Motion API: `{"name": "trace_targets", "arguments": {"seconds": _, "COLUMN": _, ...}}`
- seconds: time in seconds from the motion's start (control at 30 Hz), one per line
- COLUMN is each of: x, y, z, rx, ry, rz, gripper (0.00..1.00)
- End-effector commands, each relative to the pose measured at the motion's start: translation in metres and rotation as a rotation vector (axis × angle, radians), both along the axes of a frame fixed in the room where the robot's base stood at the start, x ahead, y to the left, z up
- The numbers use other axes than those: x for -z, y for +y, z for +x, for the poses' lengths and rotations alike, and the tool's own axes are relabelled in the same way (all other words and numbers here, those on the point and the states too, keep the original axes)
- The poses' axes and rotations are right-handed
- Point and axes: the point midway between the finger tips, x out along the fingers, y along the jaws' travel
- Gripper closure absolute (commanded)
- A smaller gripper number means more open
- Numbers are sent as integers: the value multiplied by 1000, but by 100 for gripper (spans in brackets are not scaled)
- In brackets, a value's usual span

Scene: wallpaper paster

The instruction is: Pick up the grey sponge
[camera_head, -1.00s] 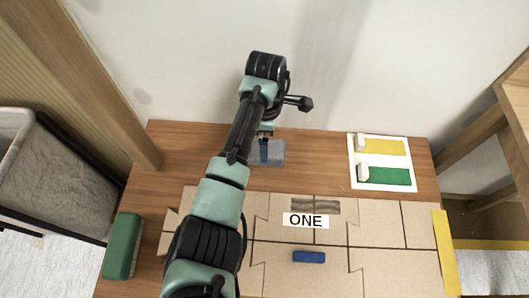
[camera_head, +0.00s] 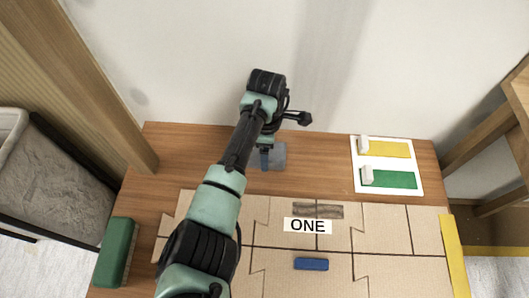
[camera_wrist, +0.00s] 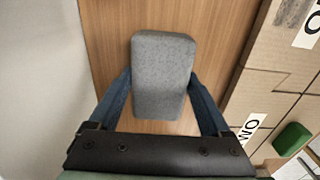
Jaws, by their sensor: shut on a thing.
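The grey sponge (camera_wrist: 162,75) is a speckled block with rounded edges, seen from above in the wrist view. My gripper (camera_wrist: 160,95) has its two blue fingers on opposite sides of the sponge, shut on it. In the head view the sponge (camera_head: 279,156) is near the back edge of the wooden table, partly hidden by my gripper (camera_head: 266,157). I cannot tell whether the sponge touches the table.
Cardboard panels (camera_head: 380,228) with a "ONE" label cover the table's front. A blue block (camera_head: 311,264) lies on them. A green block (camera_head: 117,252) is at left. A white board (camera_head: 388,188) with yellow and green strips lies at back right. A wall stands behind.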

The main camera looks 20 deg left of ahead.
Motion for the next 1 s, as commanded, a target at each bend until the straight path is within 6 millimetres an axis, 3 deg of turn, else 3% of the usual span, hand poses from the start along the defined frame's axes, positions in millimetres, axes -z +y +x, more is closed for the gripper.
{"name": "trace_targets", "arguments": {"seconds": 0.03, "x": 0, "y": 0, "z": 0, "rx": 0, "ry": 0, "rz": 0, "gripper": 61}}
{"name": "trace_targets", "arguments": {"seconds": 0.1, "x": 0, "y": 0, "z": 0, "rx": 0, "ry": 0, "rz": 0, "gripper": 72}}
{"name": "trace_targets", "arguments": {"seconds": 0.37, "x": -4, "y": 0, "z": 0, "rx": 1, "ry": 0, "rz": 0, "gripper": 72}}
{"name": "trace_targets", "arguments": {"seconds": 0.8, "x": -84, "y": -1, "z": 1, "rx": 0, "ry": -2, "rz": -1, "gripper": 72}}
{"name": "trace_targets", "arguments": {"seconds": 1.0, "x": -100, "y": 0, "z": 1, "rx": 1, "ry": -1, "rz": -1, "gripper": 72}}
